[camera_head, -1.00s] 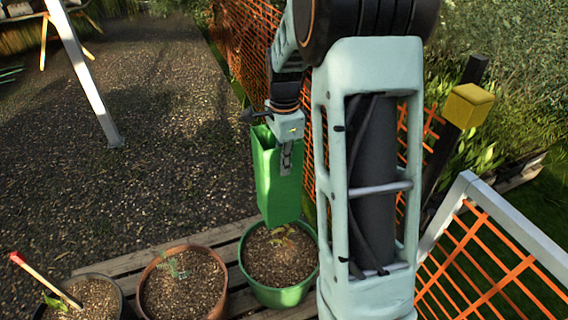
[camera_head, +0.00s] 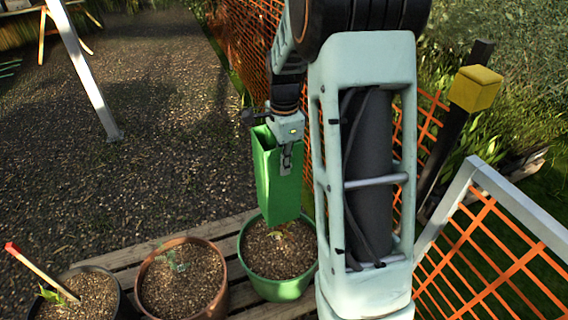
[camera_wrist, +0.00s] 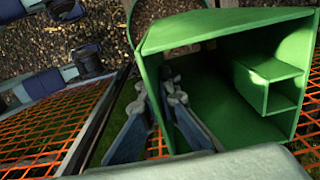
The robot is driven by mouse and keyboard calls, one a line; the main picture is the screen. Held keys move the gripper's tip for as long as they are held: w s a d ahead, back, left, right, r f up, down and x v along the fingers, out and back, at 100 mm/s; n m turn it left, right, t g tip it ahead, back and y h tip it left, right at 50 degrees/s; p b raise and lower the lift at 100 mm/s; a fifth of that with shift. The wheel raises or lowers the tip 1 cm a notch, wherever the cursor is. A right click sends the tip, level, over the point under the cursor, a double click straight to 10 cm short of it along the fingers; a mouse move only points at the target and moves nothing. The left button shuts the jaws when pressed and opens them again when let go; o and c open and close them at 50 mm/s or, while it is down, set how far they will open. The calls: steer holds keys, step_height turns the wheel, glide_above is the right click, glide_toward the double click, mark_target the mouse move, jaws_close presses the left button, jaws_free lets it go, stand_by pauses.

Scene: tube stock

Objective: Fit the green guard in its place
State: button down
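The green guard (camera_head: 277,180) is a tall, square, open-ended tube, upright in front of my arm. My gripper (camera_head: 286,160) is shut on one wall near its top. In the wrist view the guard (camera_wrist: 215,35) is seen into its open end, with a small box-shaped piece on an inner wall. The gripper fingers (camera_wrist: 168,105) lie on either side of that wall. The guard's lower end overlaps the soil of the green pot (camera_head: 279,290), where a small seedling (camera_head: 281,231) is partly hidden. I cannot tell whether the guard touches the soil.
A brown pot (camera_head: 181,245) with a seedling stands left of the green pot, on wooden slats (camera_head: 237,223). A dark pot (camera_head: 121,300) with a red-tipped stake (camera_head: 40,270) is further left. Orange mesh (camera_head: 240,45) rises behind, and a yellow-capped post (camera_head: 475,88) stands right.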

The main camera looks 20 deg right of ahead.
steer(key=shift+f, duration=0.15)
steer(key=b, duration=0.5)
glide_above(284, 214)
steer(key=shift+w+f, duration=0.1)
steer(key=shift+f, duration=3.7)
steer(key=shift+f+b, duration=2)
steer(key=shift+f, duration=1.65)
steer(key=shift+f+b, duration=1.9)
steer(key=shift+f, duration=1.3)
steer(key=c, duration=2.1)
jaws_free()
